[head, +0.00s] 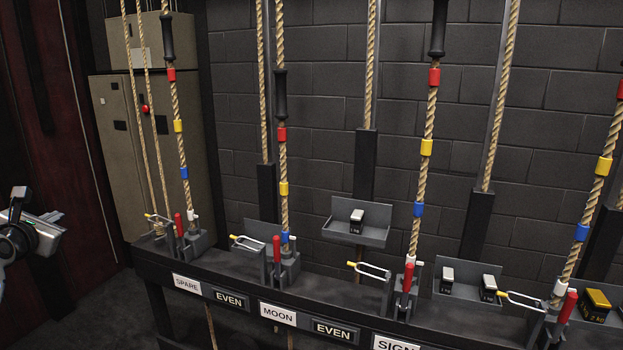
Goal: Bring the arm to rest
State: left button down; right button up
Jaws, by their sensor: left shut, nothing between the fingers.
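My left gripper (18,192) shows at the left edge of the head view, partly cut off by the frame. It is shut and holds nothing. It is out in the open, well to the left of the rail and apart from every rope and lever. My right gripper is not in view.
A dark rail (240,287) carries red-handled levers, including one by the MOON label (278,314), yellow-tipped loops and ropes with coloured bands. A grey tray (357,229) holds a small weight (356,220). A beige cabinet (150,150) stands behind. Floor at lower left is clear.

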pick_arm(q)
jog(key=s+d+f+m+g+h, duration=0.2)
jog(key=s+d+f+m, duration=0.7)
jog(key=f+m, duration=0.5)
jog(key=s+d+f+m+g+h, duration=0.2)
jog(key=s+d+f+m, duration=0.4)
jog(key=d+f+m, duration=0.7)
jog(key=s+d+f+m+g+h, duration=0.1)
jog(key=s+d+f+m+h, duration=0.1)
jog(key=s+d+f+m, duration=0.4)
jog(key=s+d+f+m+g+h, duration=0.1)
jog(key=s+d+m, duration=0.65)
jog(key=s, duration=0.35)
jog(key=d+n, duration=0.4)
jog(key=d, duration=0.5)
jog(key=shift+w+r+t+h, duration=0.3)
jog(key=shift+w+t+h, duration=0.1)
jog(key=shift+d, duration=0.1)
